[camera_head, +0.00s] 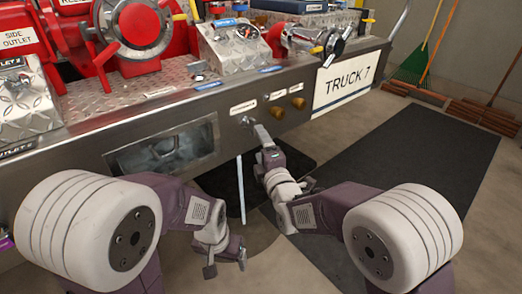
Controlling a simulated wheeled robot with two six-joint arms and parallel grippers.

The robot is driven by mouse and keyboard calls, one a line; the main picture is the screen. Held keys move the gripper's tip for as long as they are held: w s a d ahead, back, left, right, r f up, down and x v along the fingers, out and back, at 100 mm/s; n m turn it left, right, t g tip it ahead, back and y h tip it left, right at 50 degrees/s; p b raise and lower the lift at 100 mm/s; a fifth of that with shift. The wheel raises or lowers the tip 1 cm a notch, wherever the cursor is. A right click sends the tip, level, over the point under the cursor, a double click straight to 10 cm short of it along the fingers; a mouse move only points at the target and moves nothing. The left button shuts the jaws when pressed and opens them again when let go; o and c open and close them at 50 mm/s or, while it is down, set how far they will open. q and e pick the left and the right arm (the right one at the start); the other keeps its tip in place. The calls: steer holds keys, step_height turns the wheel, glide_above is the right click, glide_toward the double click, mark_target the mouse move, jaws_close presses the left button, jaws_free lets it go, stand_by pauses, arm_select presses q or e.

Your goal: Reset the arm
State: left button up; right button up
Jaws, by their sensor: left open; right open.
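My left gripper (227,262) hangs low in front of the bumper, pointing down. It is open, with nothing visible between its fingers. My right gripper (265,140) reaches forward to the bumper's front face (228,112), close by a small metal fitting (249,119). It is open. I cannot tell whether its fingers touch the fitting, because the gripper partly covers that spot.
The steel bumper carries red valves with a handwheel (134,27), a metal nozzle (318,42) and brass knobs (298,103). A "TRUCK 7" sign (345,78) is on its right.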

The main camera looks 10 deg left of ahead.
steer(key=w+d+r+m+t+h+p, duration=0.2)
steer(key=w+d+r+m+h+p, duration=0.25)
steer(key=d+r, duration=0.65)
steer(key=s+d+f+m+g+h+p, duration=0.1)
steer(key=d+m+g+h+p, duration=0.1)
steer(key=d+p, duration=0.35)
steer(key=s+d+f+m+g+h+p, duration=0.1)
steer(key=s+d+m+p, duration=0.1)
steer(key=d, duration=0.7)
steer(key=s+d+f+m+g, duration=0.2)
steer(key=s+f+m+g, duration=0.3)
steer(key=s, duration=0.4)
steer(key=s+d+f+m+g+h+p, duration=0.1)
steer(key=s+d+f+m+g, duration=0.1)
steer(key=s+f+m+g, duration=0.45)
steer(key=s+d+f+m+g, duration=0.2)
steer(key=s+f+m, duration=0.25)
steer(key=s, duration=0.55)
step_height(320, 180, up, 37)
steer(key=p, duration=3.8)
steer(key=shift+a, duration=0.25)
